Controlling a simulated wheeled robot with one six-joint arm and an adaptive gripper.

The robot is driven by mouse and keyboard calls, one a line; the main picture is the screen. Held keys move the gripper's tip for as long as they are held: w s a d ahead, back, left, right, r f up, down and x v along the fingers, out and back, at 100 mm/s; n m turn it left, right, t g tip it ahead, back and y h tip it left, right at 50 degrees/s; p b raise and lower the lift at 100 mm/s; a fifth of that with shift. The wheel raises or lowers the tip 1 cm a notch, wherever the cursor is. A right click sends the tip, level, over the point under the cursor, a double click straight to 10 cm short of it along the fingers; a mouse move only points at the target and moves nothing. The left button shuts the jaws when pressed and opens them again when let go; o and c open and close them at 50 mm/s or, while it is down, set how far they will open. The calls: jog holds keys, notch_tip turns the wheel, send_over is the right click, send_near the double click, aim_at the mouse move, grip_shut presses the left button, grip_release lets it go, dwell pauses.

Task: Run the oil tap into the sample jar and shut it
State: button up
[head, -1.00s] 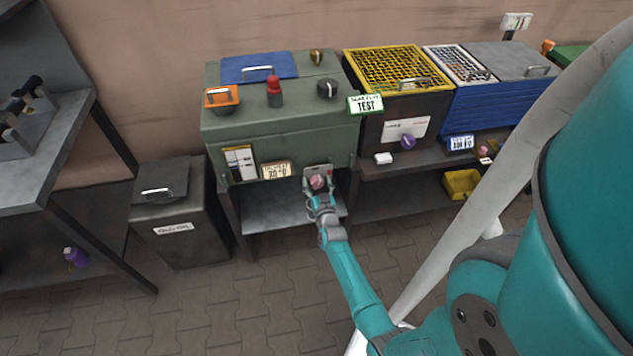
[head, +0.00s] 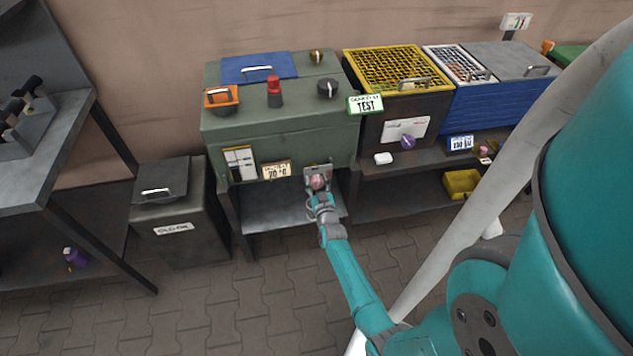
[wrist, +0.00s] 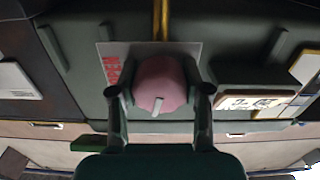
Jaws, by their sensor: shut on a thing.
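A round pink tap knob (wrist: 160,80) with a white pointer mark sits on a pale plate with red lettering in the wrist view. In the head view the knob (head: 318,181) is on the lower front of the green machine (head: 285,125). My gripper (wrist: 160,98) is shut on the knob, one finger on each side. It also shows in the head view (head: 319,190). The spout and any jar under it cannot be made out.
A grey shelf (head: 275,212) lies below the green machine. A dark bin (head: 180,215) stands to the left. A shelf with a yellow tray (head: 461,184) is to the right. The paved floor in front is clear.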

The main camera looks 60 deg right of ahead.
jog(key=shift+n, duration=1.4)
jog(key=o, duration=1.2)
jog(key=shift+c, duration=0.2)
jog(key=v, duration=1.2)
